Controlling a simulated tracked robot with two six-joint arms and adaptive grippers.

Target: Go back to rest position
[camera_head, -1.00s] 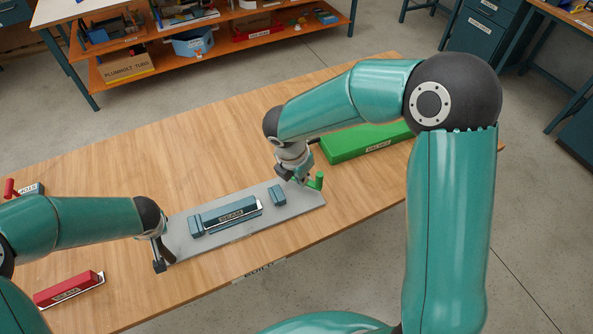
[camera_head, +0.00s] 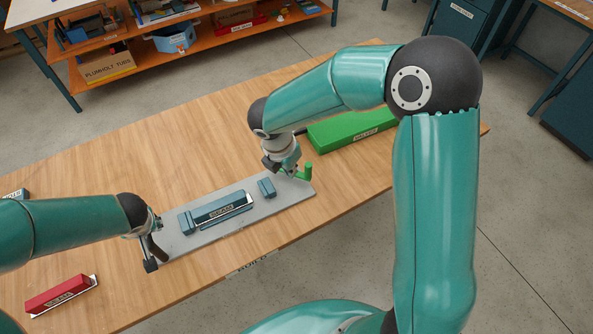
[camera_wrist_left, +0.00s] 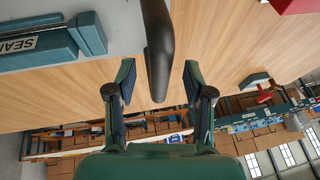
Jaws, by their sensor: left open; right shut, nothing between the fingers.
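My left gripper (camera_head: 152,226) is at the left end of the grey plate (camera_head: 203,234), by a dark upright handle. In the left wrist view its two fingers (camera_wrist_left: 157,85) are spread apart, and the black handle (camera_wrist_left: 158,45) reaches down between them; I see no contact with either finger. My right gripper (camera_head: 290,165) is shut at the plate's right end, close to a green elbow-shaped piece (camera_head: 308,172). Its fingertips are small and partly hidden in the head view, so touching cannot be told.
A long blue labelled block (camera_head: 222,210) and a small blue block (camera_head: 267,188) sit on the plate. A green box (camera_head: 350,128) lies behind the right gripper, a red box (camera_head: 58,295) at the front left. The wooden table (camera_head: 150,140) is clear behind the plate.

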